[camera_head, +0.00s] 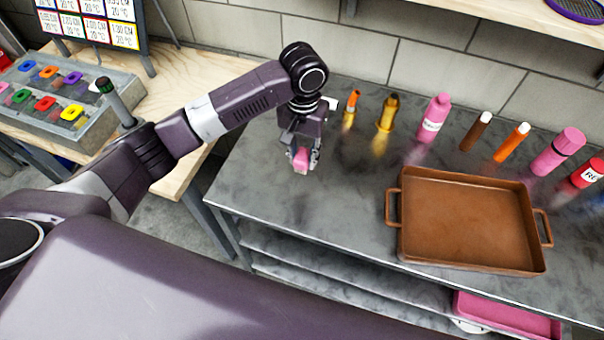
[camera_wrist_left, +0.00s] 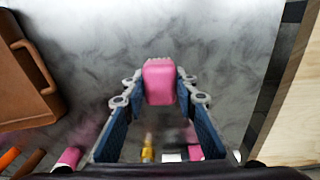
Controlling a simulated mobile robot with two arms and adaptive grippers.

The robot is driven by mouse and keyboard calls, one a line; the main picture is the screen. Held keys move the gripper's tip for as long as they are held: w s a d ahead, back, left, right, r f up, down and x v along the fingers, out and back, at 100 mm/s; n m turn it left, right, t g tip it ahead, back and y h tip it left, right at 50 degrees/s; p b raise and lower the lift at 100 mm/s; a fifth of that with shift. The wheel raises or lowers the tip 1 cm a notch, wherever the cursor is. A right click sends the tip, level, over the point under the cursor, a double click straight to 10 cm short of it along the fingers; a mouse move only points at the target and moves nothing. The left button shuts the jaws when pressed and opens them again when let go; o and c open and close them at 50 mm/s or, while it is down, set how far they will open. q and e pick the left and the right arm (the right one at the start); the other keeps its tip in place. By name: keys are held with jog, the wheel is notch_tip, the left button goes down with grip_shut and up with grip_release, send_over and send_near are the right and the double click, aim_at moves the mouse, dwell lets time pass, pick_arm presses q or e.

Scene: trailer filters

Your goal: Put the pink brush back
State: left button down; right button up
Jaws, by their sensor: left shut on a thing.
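My left gripper (camera_head: 302,158) is shut on a small pink object, the pink brush (camera_head: 301,161), and holds it over the left end of the grey metal table. In the left wrist view the pink brush (camera_wrist_left: 160,82) shows as a rounded pink block between the two fingertips of the left gripper (camera_wrist_left: 161,85). I cannot tell from these views whether it touches the table. Most of the brush is hidden by the fingers in the head view. My right gripper is not in view.
A brown tray (camera_head: 470,220) stands on the metal table (camera_head: 340,215). Several bottles and markers, including a pink bottle (camera_head: 434,117), line the wall side. A grey rack (camera_head: 85,135) with coloured items sits on the wooden table (camera_head: 175,75) at left. A pink tray (camera_head: 505,317) lies on a lower shelf.

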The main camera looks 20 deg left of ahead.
aim_at(303, 168)
pick_arm(q)
notch_tip(303, 168, down, 4)
jog(key=shift+f, duration=0.5)
notch_tip(303, 168, down, 4)
jog(key=shift+p, duration=0.4)
jog(key=shift+f, duration=0.15)
jog(key=c, duration=1.5)
grip_release()
jog(key=shift+c, duration=0.2)
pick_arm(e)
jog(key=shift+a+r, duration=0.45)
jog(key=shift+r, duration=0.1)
pick_arm(q)
notch_tip(303, 168, up, 12)
jog(key=shift+r+b, duration=0.15)
jog(key=shift+b, duration=0.55)
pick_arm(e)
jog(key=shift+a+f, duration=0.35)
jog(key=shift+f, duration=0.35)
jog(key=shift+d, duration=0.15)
